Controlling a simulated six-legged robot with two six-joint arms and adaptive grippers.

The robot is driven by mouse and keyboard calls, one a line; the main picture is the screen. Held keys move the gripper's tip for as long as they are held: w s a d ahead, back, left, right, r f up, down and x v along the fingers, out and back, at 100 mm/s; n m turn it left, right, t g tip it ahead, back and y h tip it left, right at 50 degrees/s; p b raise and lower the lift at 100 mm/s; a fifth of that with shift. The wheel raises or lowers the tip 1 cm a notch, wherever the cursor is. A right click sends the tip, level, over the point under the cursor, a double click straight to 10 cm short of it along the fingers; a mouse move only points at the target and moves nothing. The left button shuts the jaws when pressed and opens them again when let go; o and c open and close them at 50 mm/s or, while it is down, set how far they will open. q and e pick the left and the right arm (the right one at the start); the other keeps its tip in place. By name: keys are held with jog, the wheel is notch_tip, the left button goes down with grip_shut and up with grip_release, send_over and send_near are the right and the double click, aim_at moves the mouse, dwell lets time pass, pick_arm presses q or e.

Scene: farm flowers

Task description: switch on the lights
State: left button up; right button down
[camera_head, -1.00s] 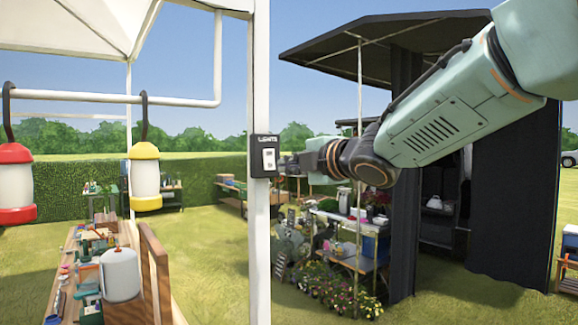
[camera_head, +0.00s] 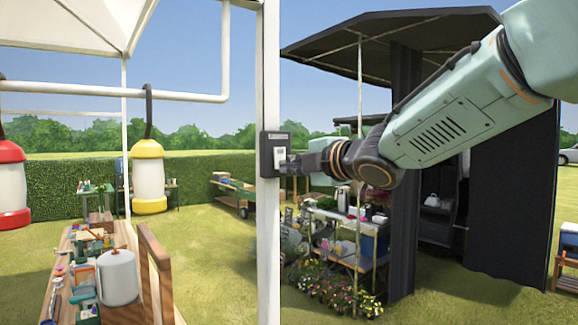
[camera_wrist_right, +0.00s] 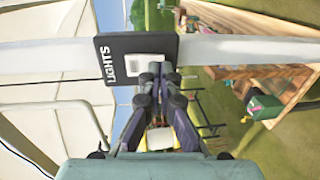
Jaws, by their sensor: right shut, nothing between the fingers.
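The light switch (camera_head: 269,153) is a dark box with a white rocker, fixed to a white post. In the right wrist view the box (camera_wrist_right: 112,70) carries the word "LIGHTS" and its white plate shows just beyond my fingers. My right gripper (camera_head: 289,164) is shut and empty, with its tips at the right side of the switch, over the lower part of the white rocker. Its shut fingertips also show in the right wrist view (camera_wrist_right: 158,72). Whether the tips press on the rocker or only stand close, I cannot tell. My left gripper is not in view.
The white post (camera_head: 268,250) stands upright in front of me. A red lantern (camera_head: 12,185) and a yellow lantern (camera_head: 148,178) hang from a white rail (camera_head: 120,92) at left. A wooden table (camera_head: 75,270) with tools is below. A dark-curtained stall with flowers is at right.

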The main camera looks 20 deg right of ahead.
jog(key=shift+a+r, duration=0.1)
jog(key=shift+r, duration=0.65)
notch_tip(320, 180, up, 8)
jog(key=shift+w+d, duration=0.2)
jog(key=shift+w, duration=0.25)
dwell(0.7)
jog(key=shift+s+r, duration=0.1)
jog(key=shift+s+r, duration=0.1)
jog(key=shift+s, duration=0.15)
